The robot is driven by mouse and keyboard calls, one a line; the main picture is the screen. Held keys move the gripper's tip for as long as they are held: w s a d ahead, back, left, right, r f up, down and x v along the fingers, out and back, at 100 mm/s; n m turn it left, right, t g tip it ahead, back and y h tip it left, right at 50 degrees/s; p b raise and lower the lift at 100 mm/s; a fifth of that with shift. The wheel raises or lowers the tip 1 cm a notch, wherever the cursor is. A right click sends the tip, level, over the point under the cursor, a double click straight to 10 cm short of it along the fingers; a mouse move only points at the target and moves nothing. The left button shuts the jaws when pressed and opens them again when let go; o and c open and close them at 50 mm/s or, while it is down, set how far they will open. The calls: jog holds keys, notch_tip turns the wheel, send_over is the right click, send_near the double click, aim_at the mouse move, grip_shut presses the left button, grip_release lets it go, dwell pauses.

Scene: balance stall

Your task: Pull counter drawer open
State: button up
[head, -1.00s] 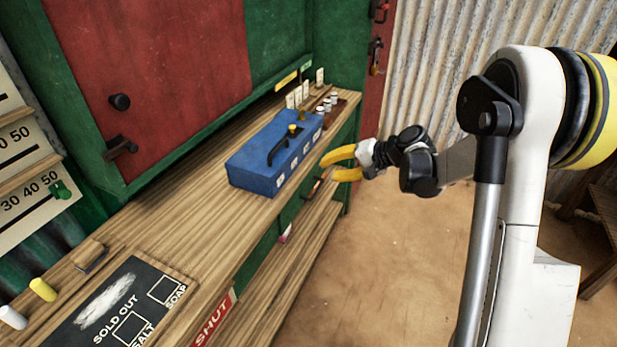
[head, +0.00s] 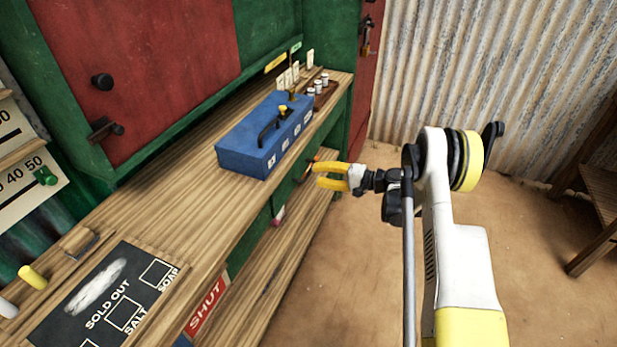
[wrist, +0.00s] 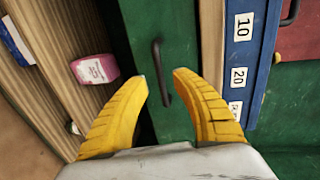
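The counter drawer (wrist: 151,25) has a green front with a dark bar handle (wrist: 161,72). In the head view its green front (head: 285,190) sits under the countertop edge, partly hidden by my gripper. The drawer looks shut. My gripper (wrist: 160,75) has two yellow fingers spread apart with nothing between them but the view of the handle. In the wrist view the handle lies between the fingertips; I cannot tell whether the tips reach around it. In the head view my gripper (head: 316,175) is just in front of the drawer front, pointing left at it.
A blue box (head: 250,145) stands on the wooden countertop (head: 190,185) above the drawer. A pink packet (wrist: 95,69) is on the shelf below. A chalkboard (head: 90,305) lies at the near end. The dirt floor (head: 350,280) in front is clear.

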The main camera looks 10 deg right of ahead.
aim_at(309, 172)
jog(key=shift+b+x, duration=0.45)
jog(key=shift+x, duration=1.5)
grip_shut()
jog(key=shift+d, duration=0.1)
